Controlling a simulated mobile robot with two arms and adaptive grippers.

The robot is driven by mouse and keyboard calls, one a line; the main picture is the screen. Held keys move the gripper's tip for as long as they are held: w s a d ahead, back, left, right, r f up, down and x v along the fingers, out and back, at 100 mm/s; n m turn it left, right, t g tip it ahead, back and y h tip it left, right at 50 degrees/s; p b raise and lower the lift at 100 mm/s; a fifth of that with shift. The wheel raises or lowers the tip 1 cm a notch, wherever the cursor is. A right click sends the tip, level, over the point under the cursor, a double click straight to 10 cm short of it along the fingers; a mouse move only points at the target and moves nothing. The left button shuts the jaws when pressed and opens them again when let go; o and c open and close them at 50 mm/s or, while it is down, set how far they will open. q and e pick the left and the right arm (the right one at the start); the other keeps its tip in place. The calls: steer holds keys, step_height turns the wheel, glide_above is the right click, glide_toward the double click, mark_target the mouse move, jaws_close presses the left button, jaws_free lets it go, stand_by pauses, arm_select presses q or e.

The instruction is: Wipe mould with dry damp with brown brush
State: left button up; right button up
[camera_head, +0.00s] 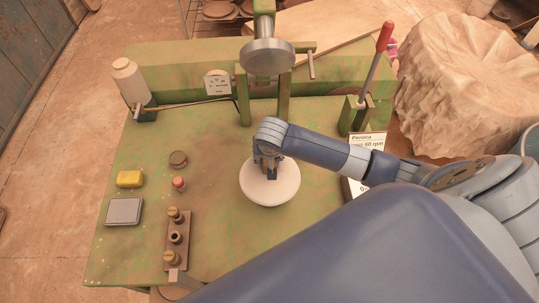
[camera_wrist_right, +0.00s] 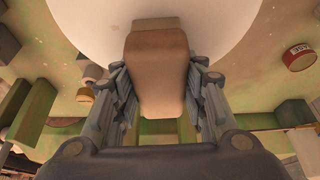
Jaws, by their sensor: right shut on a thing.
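The white round mould (camera_head: 271,193) sits on the green, worn bench top in the head view. My right gripper (camera_head: 268,168) reaches over it from the right, pointing down at its upper middle. In the right wrist view the gripper is shut on the brown brush (camera_wrist_right: 157,75), a tan-brown block between the two fingers. The brush's far end lies against or just over the white mould (camera_wrist_right: 90,25); I cannot tell whether they touch. In the head view the brush is mostly hidden by the gripper. My left gripper is not in view.
A press column (camera_head: 266,58) rises behind, with a red-handled lever (camera_head: 384,37) right.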

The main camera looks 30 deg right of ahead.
steer(key=shift+r, duration=3.05)
steer(key=shift+r, duration=0.1)
steer(key=shift+r, duration=1.4)
